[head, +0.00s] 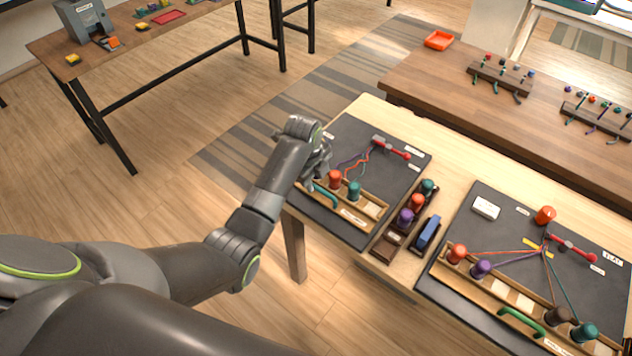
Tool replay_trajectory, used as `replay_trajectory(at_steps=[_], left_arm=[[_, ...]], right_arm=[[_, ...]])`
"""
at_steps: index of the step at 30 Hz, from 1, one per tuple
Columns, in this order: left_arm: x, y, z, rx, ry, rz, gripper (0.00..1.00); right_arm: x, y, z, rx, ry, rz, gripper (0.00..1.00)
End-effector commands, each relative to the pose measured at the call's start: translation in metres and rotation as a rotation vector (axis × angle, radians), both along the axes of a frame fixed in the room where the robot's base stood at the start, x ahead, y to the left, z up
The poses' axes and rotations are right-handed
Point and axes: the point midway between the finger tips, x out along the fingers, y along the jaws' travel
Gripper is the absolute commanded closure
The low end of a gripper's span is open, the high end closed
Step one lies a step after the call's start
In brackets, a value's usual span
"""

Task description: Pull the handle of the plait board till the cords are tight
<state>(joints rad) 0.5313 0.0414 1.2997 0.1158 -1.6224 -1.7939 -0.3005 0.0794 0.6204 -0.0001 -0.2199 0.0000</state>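Two dark boards lie on the light wood table: a left board (345,226) and a right board (472,222). The right one bears a label that looks like "PLAT" or "FLAT"; the left one's labels are too small to read. The left board has a red handle (393,147), and wavy, slack-looking cords (363,161) run from it toward a wooden rack (366,206) with red and teal bobbins. The right board has a red handle (578,252) with nearly straight cords (546,262). My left gripper (318,168) is over the left board's left edge, apart from its red handle, its fingers partly hidden. My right gripper is out of view.
A dark bobbin holder (387,246) with several bobbins and a blue block (428,233) stand between the boards. An orange bobbin (545,215) and a white box (486,208) are on the right board. A brown table (440,80) with peg racks stands behind.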

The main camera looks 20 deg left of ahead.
Motion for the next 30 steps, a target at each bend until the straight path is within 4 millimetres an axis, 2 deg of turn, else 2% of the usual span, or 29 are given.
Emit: replay_trajectory(at_steps=[3, 7, 19, 27, 30], left_arm=[[0.003, -0.001, -0.015, 0.0, 0.002, 0.0, 0.66], [0.005, -0.002, -0.025, 0.0, 0.001, 0.0, 0.66], [0.006, -0.002, -0.031, 0.001, 0.0, 0.0, 0.66], [0.006, -0.002, -0.031, 0.0, 0.0, 0.0, 1.0], [0.006, -0.002, -0.031, 0.0, 0.0, 0.0, 1.0]], right_arm=[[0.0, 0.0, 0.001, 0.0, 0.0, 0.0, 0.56], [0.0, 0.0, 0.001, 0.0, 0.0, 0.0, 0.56], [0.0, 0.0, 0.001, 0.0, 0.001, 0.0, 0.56], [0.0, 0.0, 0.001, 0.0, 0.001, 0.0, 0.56], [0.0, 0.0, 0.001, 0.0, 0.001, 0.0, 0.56]])
